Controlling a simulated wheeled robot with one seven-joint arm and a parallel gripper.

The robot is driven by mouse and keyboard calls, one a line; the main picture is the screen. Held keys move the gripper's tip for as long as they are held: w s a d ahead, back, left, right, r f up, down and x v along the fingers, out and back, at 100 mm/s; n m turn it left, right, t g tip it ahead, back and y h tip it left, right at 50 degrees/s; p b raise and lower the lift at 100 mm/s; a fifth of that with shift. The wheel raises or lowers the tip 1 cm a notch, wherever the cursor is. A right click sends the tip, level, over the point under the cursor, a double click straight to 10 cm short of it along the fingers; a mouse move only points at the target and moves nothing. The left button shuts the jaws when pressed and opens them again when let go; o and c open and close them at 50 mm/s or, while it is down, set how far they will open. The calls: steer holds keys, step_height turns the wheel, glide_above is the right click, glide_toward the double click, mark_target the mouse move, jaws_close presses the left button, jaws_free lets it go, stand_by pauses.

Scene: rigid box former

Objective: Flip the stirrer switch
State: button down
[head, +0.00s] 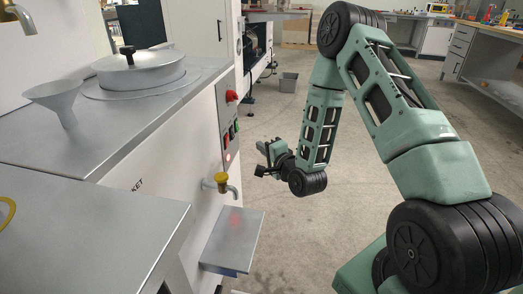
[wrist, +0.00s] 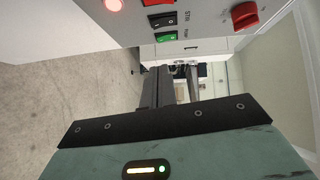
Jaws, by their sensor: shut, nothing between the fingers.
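The control panel (head: 228,125) is on the side of the white machine, left of my gripper in the head view. In the wrist view two rocker switches sit on the panel at the top: a black one (wrist: 162,21) and a green one (wrist: 165,37). Small lettering lies beside them; one label seems to read STIR, but I cannot tell surely which rocker it marks. My gripper (head: 262,148) is shut and empty, in the air right of the panel and apart from it. Its fingers (wrist: 160,75) point past the panel in the wrist view.
A red knob (wrist: 244,15) and a glowing red light (wrist: 113,4) are also on the panel. Below the panel, a yellow-handled tap (head: 221,181) and a metal shelf (head: 233,240) stick out. A funnel (head: 59,101) and lidded pot (head: 140,70) stand on top. Floor right is open.

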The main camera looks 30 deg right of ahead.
mark_target(232, 133)
steer(key=w+a+f+b, duration=0.1)
steer(key=w+a+b, duration=0.1)
steer(key=w, duration=0.7)
steer(key=shift+w+a, duration=0.25)
steer(key=shift+a, duration=0.15)
steer(key=shift+f, duration=0.15)
steer(key=shift+w+a, duration=0.1)
steer(key=shift+b, duration=0.3)
